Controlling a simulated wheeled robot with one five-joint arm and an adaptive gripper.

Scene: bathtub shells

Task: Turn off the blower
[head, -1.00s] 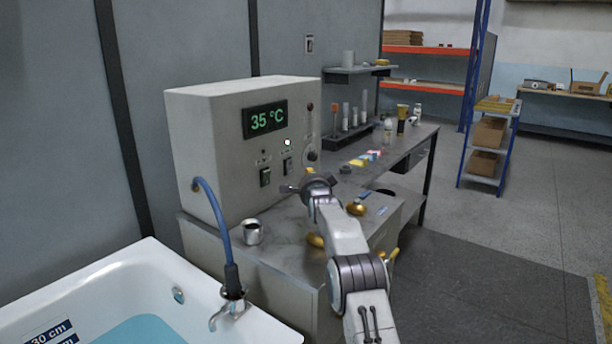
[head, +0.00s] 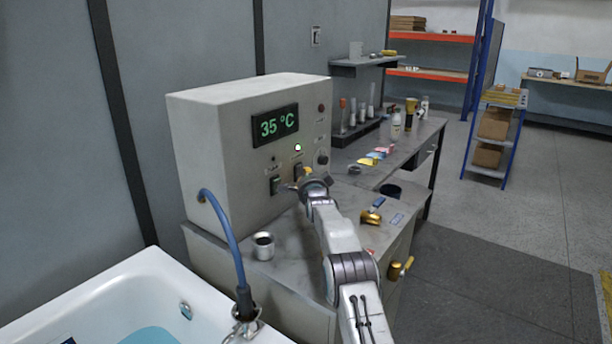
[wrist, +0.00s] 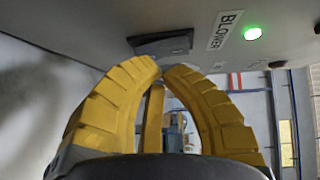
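The control box (head: 215,150) is a pale cabinet with a 35 °C display. Its blower switch (head: 298,171) is a dark rocker on the front, below a lit lamp (head: 298,147). In the wrist view the switch (wrist: 165,43) is beside the BLOWER label (wrist: 225,30), and the lamp (wrist: 252,33) glows green. My gripper (head: 306,172) is close in front of the switch. In the wrist view its yellow fingers (wrist: 163,68) curve together, tips nearly meeting just below the switch, with nothing held. I cannot tell whether they touch it.
A second rocker switch (head: 275,185) is left of the blower switch, and a knob (head: 323,160) is to the right. A metal cup (head: 263,246) stands on the bench. A bathtub (head: 150,290) with a blue hose (head: 225,230) is at lower left. Open floor lies right.

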